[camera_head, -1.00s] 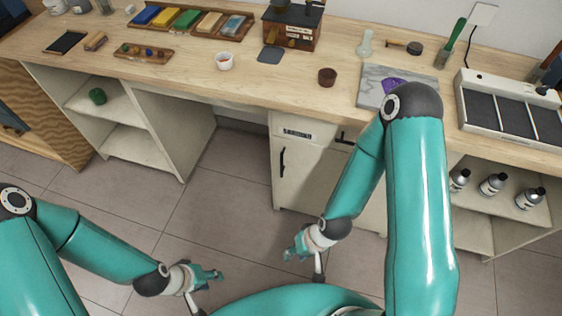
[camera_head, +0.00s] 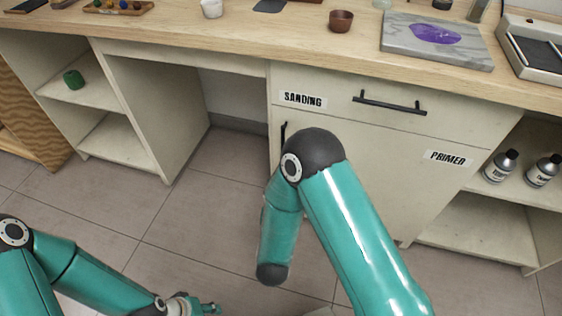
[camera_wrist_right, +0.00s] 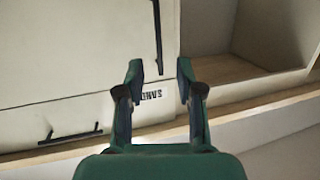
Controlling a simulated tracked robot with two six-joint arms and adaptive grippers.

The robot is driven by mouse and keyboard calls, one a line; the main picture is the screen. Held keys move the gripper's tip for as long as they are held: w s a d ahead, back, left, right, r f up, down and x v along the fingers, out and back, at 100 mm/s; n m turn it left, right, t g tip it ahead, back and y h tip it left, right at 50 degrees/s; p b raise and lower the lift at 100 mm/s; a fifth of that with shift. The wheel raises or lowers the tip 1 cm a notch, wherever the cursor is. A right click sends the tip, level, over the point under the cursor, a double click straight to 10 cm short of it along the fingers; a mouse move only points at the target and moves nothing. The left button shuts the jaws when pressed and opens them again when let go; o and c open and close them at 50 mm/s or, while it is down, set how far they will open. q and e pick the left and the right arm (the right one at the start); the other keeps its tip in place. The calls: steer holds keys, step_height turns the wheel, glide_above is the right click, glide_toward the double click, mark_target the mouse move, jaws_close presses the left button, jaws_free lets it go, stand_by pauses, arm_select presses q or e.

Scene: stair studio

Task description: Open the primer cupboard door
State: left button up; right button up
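The primer cupboard door (camera_head: 385,170) is shut, below the workbench top, with a PRIMER label (camera_head: 448,157) at its upper right. Its black upright door handle (camera_head: 283,133) is at the left edge, partly hidden by my right arm. The wrist view shows the cabinet upside down, with the door handle (camera_wrist_right: 157,38) ahead of my right gripper (camera_wrist_right: 160,68). That gripper is open and empty, its fingertips on either side of the handle in the picture; contact is not visible. My right gripper is hidden in the head view. My left gripper (camera_head: 207,307) is low, partly cut off by the bottom edge.
A SANDING drawer (camera_head: 345,105) with a horizontal black handle (camera_head: 390,103) is shut above the door. Open shelves with dark-capped bottles (camera_head: 500,166) stand to the right. An open knee space and floor (camera_head: 200,200) lie to the left. A brown cup (camera_head: 340,21) stands on the bench.

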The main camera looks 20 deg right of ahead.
steer(key=shift+t+h, duration=0.7)
steer(key=b+x, duration=0.1)
steer(key=x, duration=1)
steer(key=b+x, duration=0.1)
steer(key=x, duration=0.4)
steer(key=shift+w+a+r+b, duration=0.1)
steer(key=shift+w+r+b, duration=0.2)
steer(key=shift+r, duration=0.1)
arm_select(q)
step_height(320, 180, down, 4)
steer(key=shift+f, duration=0.1)
arm_select(e)
jaws_close()
